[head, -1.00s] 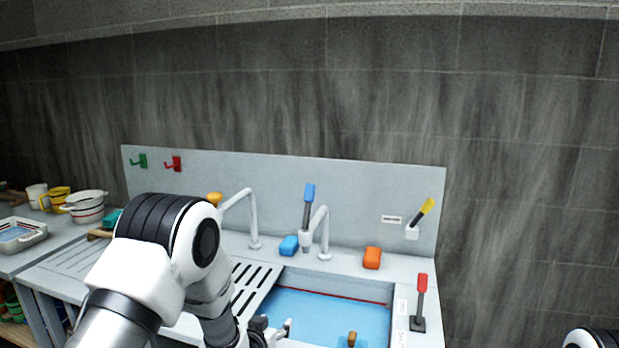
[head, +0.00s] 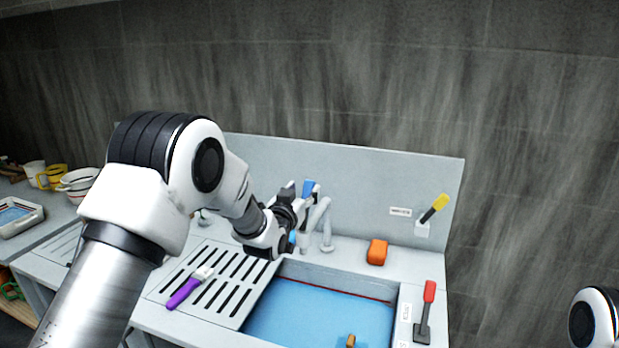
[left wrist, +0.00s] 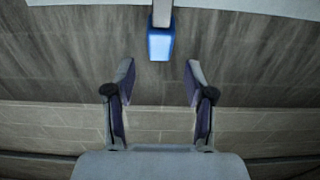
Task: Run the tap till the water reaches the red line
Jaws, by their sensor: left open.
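The basin (head: 262,330) holds blue water, with a red line (head: 345,288) along its back wall near the water's edge. The tap (head: 326,222) stands behind the basin, its spout curved. A blue-tipped lever (head: 308,187) rises beside it, partly hidden by my left gripper (head: 308,196). The blue lever tip also shows in the left wrist view (left wrist: 160,44), ahead of the fingers and between their lines. My left gripper (left wrist: 157,80) is open and empty, with a gap to the lever tip there. My right gripper is not in view.
A red-handled lever (head: 427,300) stands right of the basin, and a yellow-handled one (head: 435,207) is on the back panel. An orange sponge (head: 377,251) sits behind the basin. A purple-handled brush (head: 186,291) lies on the slotted drainboard (head: 232,310).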

